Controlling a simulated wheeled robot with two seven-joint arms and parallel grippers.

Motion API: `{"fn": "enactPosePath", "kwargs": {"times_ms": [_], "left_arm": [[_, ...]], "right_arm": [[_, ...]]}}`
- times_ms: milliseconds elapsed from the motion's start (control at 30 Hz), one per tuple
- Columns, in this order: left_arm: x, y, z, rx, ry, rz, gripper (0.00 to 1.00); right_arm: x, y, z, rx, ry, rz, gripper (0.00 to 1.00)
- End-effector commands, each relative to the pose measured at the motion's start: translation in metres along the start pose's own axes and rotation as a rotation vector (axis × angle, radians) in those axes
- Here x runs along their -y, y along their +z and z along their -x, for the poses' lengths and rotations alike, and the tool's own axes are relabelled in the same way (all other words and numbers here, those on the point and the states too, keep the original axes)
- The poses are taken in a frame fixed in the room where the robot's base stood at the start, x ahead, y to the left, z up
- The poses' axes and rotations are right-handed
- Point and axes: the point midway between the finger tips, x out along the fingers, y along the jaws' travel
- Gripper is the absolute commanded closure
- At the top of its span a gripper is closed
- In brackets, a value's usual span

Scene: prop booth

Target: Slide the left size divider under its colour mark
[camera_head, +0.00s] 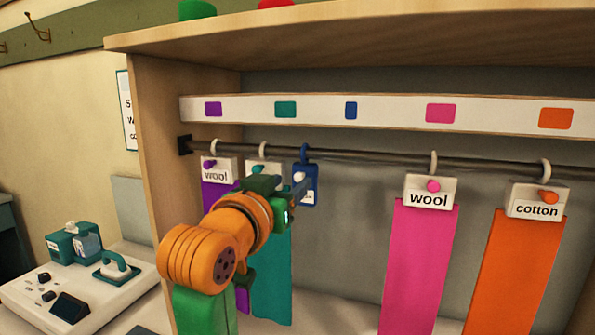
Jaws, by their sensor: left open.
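A blue size divider (311,196) with a white knob hangs by its hook from the dark rail (380,158), just right of the teal hanger. The blue colour mark (351,110) is on the white strip (320,109) above the rail, to the right of the divider. My left gripper (293,194) is open, with its tip at the divider's knob and left edge. It hides part of the divider, and I cannot tell whether it touches. My right gripper is not in view.
Purple cloth (217,196) and teal cloth (273,278) hang close on the left, partly behind my arm. Pink cloth (419,265) and orange cloth (513,270) hang on the right. The rail is clear between divider and pink hanger. A wooden shelf (350,40) overhangs.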

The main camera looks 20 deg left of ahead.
Motion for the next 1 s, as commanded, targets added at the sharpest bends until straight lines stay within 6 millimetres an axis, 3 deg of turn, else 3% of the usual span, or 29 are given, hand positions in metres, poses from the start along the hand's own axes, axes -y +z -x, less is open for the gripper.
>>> {"fn": "enactPosePath", "kwargs": {"times_ms": [33,200,433,467,600,667,1000], "left_arm": [[0.000,-0.003,-0.009,0.007,0.000,0.000,0.47],[0.000,-0.002,-0.030,0.003,0.001,0.000,0.47],[0.000,0.001,-0.033,0.001,0.001,0.000,0.47],[0.000,0.001,-0.033,0.001,0.001,0.000,0.50],[0.000,0.001,-0.033,0.001,0.001,-0.001,0.88],[0.000,0.001,-0.033,0.001,0.001,-0.001,1.00],[0.000,0.000,-0.033,0.000,0.001,-0.001,1.00]], "right_arm": [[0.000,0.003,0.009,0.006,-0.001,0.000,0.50],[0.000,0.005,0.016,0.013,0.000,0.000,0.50],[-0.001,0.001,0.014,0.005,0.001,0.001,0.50],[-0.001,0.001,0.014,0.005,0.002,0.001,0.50],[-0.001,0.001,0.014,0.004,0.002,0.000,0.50],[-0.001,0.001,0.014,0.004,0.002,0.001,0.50],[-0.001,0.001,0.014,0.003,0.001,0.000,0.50]]}}
